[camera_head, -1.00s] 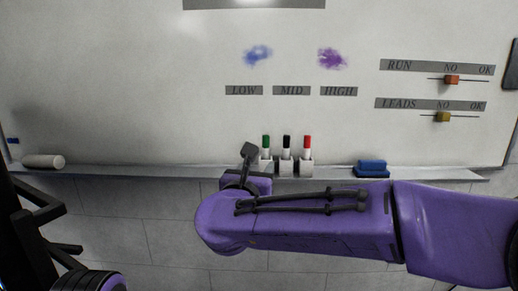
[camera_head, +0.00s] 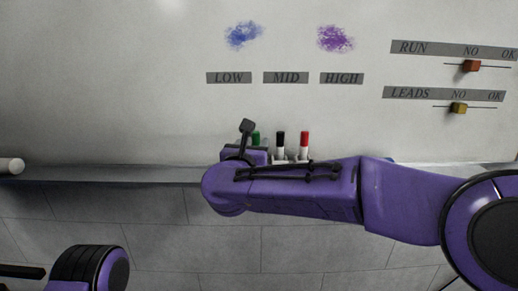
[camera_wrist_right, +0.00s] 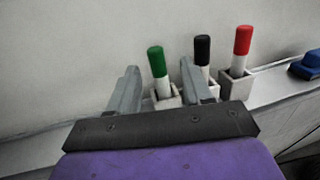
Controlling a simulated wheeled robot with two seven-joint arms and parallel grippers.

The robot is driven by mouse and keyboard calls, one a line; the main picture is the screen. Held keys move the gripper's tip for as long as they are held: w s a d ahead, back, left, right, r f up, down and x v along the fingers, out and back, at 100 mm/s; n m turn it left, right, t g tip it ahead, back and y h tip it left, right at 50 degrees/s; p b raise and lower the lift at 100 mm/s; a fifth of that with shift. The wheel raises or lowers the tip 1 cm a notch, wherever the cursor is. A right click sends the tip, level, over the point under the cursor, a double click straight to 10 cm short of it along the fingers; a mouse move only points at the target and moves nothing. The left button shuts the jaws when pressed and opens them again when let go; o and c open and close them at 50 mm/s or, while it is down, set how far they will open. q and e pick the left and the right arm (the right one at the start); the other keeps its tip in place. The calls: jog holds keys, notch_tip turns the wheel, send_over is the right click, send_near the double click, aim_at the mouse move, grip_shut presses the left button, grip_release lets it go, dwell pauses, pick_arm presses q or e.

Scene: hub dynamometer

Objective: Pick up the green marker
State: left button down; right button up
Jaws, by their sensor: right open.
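The green marker (camera_head: 256,138) stands upright, cap up, in a small holder at the whiteboard's ledge. In the right wrist view the green marker (camera_wrist_right: 157,67) and its pale holder (camera_wrist_right: 168,98) show between my two fingers. My right gripper (camera_head: 246,140) is open and close to the marker, partly hiding it in the head view. In the right wrist view my open right gripper (camera_wrist_right: 160,82) has one finger left of the marker and one right of it, in front of the black marker's holder. Contact with the green marker cannot be made out.
A black marker (camera_head: 281,141) and a red marker (camera_head: 304,142) stand in holders just right of the green one. A blue eraser (camera_wrist_right: 309,64) lies further right on the ledge (camera_head: 150,174). A white cylinder (camera_head: 10,166) lies at the far left. The ledge between is clear.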

aim_at(254, 138)
jog(key=w+p, duration=0.1)
jog(key=w, duration=0.1)
jog(key=w+p, duration=0.1)
jog(key=w, duration=0.2)
jog(key=shift+w+d+r+p, duration=0.1)
jog(key=shift+d+p, duration=0.1)
jog(key=shift+p, duration=0.15)
jog(key=shift+w+d+f, duration=0.15)
jog(key=shift+w+f, duration=0.05)
jog(key=shift+w, duration=0.05)
pick_arm(q)
notch_tip(254, 138, up, 3)
jog(key=shift+a+f, duration=0.1)
pick_arm(e)
grip_shut()
jog(key=shift+r, duration=0.15)
